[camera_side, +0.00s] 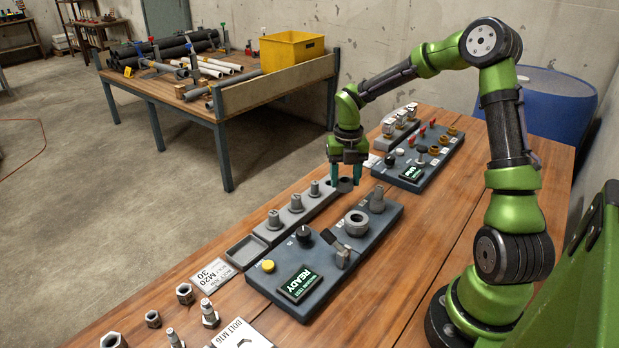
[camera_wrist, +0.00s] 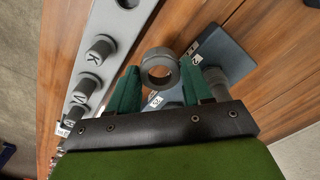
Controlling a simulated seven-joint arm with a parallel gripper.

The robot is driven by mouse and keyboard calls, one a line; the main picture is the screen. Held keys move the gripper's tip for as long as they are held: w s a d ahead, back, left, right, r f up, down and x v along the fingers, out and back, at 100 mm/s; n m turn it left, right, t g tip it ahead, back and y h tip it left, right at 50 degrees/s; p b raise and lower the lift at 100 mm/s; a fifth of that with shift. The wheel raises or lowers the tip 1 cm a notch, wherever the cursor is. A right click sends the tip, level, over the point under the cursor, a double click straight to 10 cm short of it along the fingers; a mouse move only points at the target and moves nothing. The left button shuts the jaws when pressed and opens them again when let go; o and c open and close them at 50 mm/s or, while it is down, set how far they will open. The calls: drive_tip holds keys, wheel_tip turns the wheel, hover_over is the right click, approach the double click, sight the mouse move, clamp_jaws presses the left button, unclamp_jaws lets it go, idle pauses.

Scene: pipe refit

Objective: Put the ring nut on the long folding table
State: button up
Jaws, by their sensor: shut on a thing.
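The ring nut is a thick grey ring (camera_wrist: 160,53) between the green fingertips in the wrist view, its opening facing the camera. My gripper (camera_wrist: 158,80) is shut on it. In the side view my gripper (camera_side: 346,174) points down above the far end of the grey rack, near the dark panel; the ring is small and hard to make out there. The wooden table (camera_side: 420,262) in front of my arm is long and carries the fixtures. Its legs are out of view, so I cannot tell whether it folds.
A grey rack of studs (camera_side: 296,203) and a dark panel (camera_side: 334,238) with a READY screen, knob, lever and another ring stand below. A second panel (camera_side: 420,160) is behind. Loose nuts and bolts lie in front. A separate bench (camera_side: 165,92) holds pipes and a yellow bin (camera_side: 291,50).

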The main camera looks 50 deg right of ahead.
sight(343, 207)
drive_tip(key=shift+f, duration=3.05)
drive_tip(key=shift+f, duration=0.1)
drive_tip(key=o, duration=0.9)
